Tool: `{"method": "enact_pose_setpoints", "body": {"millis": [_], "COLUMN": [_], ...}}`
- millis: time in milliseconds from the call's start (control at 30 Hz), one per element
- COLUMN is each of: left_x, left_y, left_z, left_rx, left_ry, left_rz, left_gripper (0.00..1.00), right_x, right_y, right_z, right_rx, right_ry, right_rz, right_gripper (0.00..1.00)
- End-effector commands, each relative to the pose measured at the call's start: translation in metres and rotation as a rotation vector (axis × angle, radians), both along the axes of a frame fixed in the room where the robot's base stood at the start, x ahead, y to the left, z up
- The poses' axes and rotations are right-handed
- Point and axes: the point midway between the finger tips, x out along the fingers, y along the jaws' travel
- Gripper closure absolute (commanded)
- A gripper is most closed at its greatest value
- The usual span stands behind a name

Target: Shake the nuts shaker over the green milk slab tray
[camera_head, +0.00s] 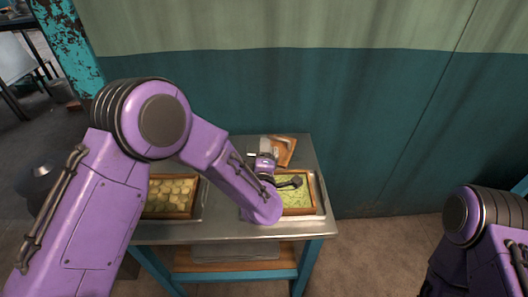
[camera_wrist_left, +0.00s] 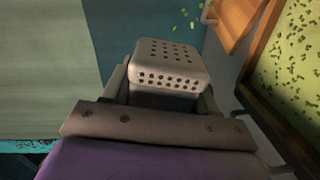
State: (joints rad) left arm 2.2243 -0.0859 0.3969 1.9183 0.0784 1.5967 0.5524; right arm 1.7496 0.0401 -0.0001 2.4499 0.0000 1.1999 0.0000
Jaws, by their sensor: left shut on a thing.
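The nuts shaker (camera_wrist_left: 172,64) is a pale grey box with rows of holes, held between the fingers of my left gripper (camera_wrist_left: 165,95) in the left wrist view. In the head view the shaker (camera_head: 267,148) shows small and pale near the back edge of the green slab tray. That tray (camera_head: 312,209) has a wooden rim and a green slab with green bits on it. It also shows at the right of the left wrist view (camera_wrist_left: 262,45). Several loose green bits appear beyond the shaker. My left forearm covers the tray's left part. My right gripper is out of view.
A wooden tray with pale yellow pieces (camera_head: 172,191) lies left, partly behind my left arm. A small wooden board or box (camera_head: 285,152) is at the table's back. The metal table (camera_head: 235,232) stands against a green wall (camera_head: 390,110).

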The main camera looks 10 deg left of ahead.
Motion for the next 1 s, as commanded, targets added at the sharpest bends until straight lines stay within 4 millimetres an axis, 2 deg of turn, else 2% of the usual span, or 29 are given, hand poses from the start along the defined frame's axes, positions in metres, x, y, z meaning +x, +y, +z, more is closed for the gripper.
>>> {"method": "enact_pose_setpoints", "body": {"millis": [33, 200, 400, 600, 800, 1000], "left_x": [-0.001, -0.003, -0.006, -0.009, -0.010, -0.010], "left_y": [0.006, 0.014, 0.022, 0.027, 0.029, 0.029], "left_z": [0.016, 0.035, 0.056, 0.074, 0.084, 0.086], "left_rx": [-0.129, -0.593, -1.110, -1.519, -1.705, -1.724], "left_ry": [-0.002, -0.019, -0.036, -0.048, -0.052, -0.052], "left_rz": [-0.009, -0.076, -0.155, -0.218, -0.246, -0.249], "left_gripper": [0.78, 0.78, 0.78, 0.78, 0.78, 0.78], "right_x": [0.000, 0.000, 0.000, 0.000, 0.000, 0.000], "right_y": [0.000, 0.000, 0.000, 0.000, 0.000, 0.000], "right_z": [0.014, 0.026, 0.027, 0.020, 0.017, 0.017], "right_rx": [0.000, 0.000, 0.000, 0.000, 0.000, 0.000], "right_ry": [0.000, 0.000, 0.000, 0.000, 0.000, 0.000], "right_rz": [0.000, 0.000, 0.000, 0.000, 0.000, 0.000], "right_gripper": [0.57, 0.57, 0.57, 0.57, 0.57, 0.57]}}
